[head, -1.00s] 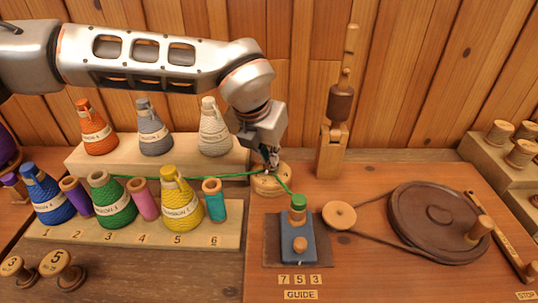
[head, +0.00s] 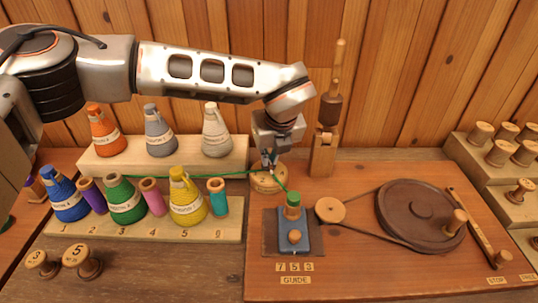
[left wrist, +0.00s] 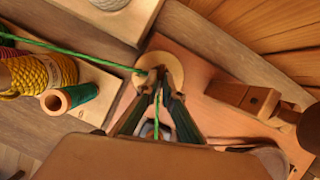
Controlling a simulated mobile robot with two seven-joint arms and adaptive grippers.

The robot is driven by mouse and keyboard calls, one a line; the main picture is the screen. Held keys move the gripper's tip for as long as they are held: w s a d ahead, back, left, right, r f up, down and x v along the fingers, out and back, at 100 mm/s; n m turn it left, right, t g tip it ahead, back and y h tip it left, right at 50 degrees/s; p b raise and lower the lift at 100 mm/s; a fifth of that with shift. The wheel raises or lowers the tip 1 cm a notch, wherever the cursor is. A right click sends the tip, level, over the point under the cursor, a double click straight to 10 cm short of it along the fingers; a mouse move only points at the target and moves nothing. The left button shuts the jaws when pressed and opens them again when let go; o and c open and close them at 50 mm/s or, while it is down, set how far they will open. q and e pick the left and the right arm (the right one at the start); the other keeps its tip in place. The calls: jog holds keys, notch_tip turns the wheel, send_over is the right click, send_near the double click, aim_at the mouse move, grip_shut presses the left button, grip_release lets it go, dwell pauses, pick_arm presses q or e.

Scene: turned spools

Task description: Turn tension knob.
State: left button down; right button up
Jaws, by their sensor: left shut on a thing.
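The tension knob (head: 266,188) is a round, pale wooden piece at the back left of the red-brown board, between the cone racks and the winder. My left gripper (head: 268,165) points down over it and is shut on its raised middle. In the left wrist view the fingertips (left wrist: 160,78) meet over the round wooden base (left wrist: 150,58). The fingers hide most of the gripped part, and no markings on it are readable. A green thread (head: 215,174) runs from the left to the knob and on to the green-topped spool (head: 293,199). My right gripper is not in view.
Thread cones and small spools stand on two racks (head: 145,232) at left. A blue block (head: 288,240) holds the green-topped spool. A belt joins a small pulley (head: 330,210) to a large brown wheel (head: 415,212). A wooden post (head: 323,155) stands right of my gripper.

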pick_arm(q)
jog(key=shift+d+n, duration=0.1)
jog(key=shift+n, duration=0.5)
jog(key=c, duration=2.2)
grip_release()
jog(key=v, duration=1.2)
jog(key=shift+w+d, duration=0.2)
jog(key=shift+d, duration=0.1)
jog(key=shift+s, duration=0.1)
